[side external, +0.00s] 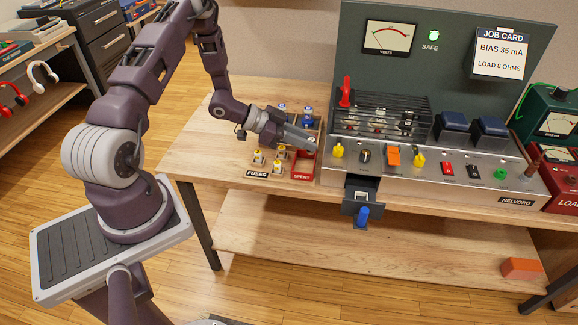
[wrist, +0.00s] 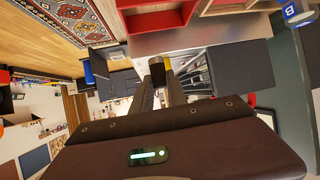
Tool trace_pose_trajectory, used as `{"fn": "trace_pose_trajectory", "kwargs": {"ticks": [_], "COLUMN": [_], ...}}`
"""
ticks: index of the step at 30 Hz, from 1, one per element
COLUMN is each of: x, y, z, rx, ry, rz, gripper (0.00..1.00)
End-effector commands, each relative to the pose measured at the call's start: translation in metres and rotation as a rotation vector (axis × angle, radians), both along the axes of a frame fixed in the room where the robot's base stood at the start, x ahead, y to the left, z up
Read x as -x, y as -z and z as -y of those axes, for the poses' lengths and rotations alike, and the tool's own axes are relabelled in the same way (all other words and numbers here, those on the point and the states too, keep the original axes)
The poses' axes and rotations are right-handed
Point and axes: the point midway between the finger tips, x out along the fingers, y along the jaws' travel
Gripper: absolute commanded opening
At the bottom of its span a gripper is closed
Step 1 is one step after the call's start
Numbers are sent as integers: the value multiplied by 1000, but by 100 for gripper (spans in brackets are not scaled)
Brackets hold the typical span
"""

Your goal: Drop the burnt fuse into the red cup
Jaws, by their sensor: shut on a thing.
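The red cup (side external: 302,168), labelled SPENT, stands on the bench beside the fuse rack. It also shows at the top of the wrist view (wrist: 160,22). My gripper (side external: 312,146) is over or close beside the cup in the side view, fingers pointing right. In the wrist view my gripper (wrist: 162,78) is shut on a small dark piece (wrist: 157,70), which looks like the burnt fuse. In the side view the fingers hide the held piece. I cannot tell whether it is directly above the cup's opening.
Yellow-topped fuses (side external: 258,157) stand left of the cup and blue-topped ones (side external: 307,113) behind. The amp panel (side external: 450,180) stands close on the right, with knobs and a slotted grille (side external: 385,115). An open drawer (side external: 360,190) with a blue knob (side external: 362,216) juts forward below it.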

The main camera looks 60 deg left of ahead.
Motion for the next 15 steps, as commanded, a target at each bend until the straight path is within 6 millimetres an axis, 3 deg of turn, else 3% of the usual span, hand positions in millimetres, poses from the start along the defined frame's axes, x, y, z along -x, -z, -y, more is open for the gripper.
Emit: {"fn": "trace_pose_trajectory", "kwargs": {"ticks": [9,15], "x": [3,3], "y": [41,59], "z": [-4,-4], "rx": [0,-1], "ry": [1,1], "rz": [-3,-1], "gripper": [0,0]}}
